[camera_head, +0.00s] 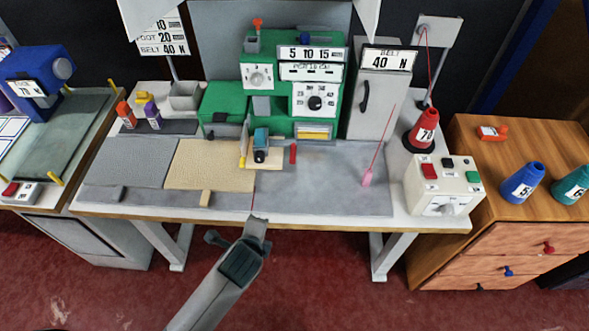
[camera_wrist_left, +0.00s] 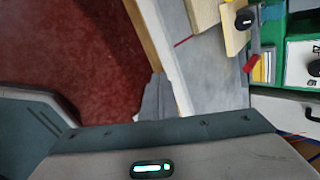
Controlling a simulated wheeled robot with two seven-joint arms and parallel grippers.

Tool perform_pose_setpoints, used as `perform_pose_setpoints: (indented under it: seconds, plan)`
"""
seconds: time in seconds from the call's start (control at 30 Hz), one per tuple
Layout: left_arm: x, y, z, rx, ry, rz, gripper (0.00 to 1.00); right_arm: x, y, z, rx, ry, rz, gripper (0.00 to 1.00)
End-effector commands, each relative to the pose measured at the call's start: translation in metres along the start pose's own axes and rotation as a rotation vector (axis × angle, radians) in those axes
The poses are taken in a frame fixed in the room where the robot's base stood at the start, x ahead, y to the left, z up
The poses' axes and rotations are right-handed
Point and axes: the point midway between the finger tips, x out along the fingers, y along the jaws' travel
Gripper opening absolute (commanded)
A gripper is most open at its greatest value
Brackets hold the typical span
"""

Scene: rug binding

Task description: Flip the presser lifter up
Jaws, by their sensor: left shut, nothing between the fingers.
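The green sewing machine (camera_head: 323,122) stands at the back of the work table. A small red lever (camera_head: 293,153), which looks like the presser lifter, hangs down at its front, right of the blue presser part (camera_head: 261,143). The red lever also shows in the left wrist view (camera_wrist_left: 250,63), near the right side. My left gripper (camera_head: 258,224) is shut and empty at the table's front edge, apart from and in front of the lever. Its tip shows in the left wrist view (camera_wrist_left: 156,98). My right gripper is in neither view.
A beige rug piece (camera_head: 212,164) and a grey mat (camera_head: 125,162) lie left of the machine. A pink thread end (camera_head: 367,178) and a control box (camera_head: 443,185) are on the right. The grey table plate (camera_head: 320,190) in front of the lever is clear.

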Motion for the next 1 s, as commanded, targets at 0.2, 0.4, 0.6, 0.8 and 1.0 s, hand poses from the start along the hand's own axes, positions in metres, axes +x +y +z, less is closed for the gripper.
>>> perform_pose_setpoints:
  seconds: [0.2, 0.4, 0.6, 0.8, 1.0]
  plan:
    - [0.003, -0.034, -0.009, 0.266, -0.019, -0.077, 0.0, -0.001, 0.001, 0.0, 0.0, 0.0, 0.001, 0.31]
    - [0.001, -0.072, -0.021, 0.59, -0.065, -0.166, 0.0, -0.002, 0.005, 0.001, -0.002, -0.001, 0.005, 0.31]
    - [-0.003, -0.108, -0.033, 0.935, -0.141, -0.25, 0.0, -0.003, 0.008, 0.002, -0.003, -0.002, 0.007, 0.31]
    - [-0.006, -0.126, -0.041, 1.128, -0.195, -0.29, 0.0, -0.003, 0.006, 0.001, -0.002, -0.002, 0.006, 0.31]
    - [-0.007, -0.13, -0.042, 1.171, -0.207, -0.299, 0.0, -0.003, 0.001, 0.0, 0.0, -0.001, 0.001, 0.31]
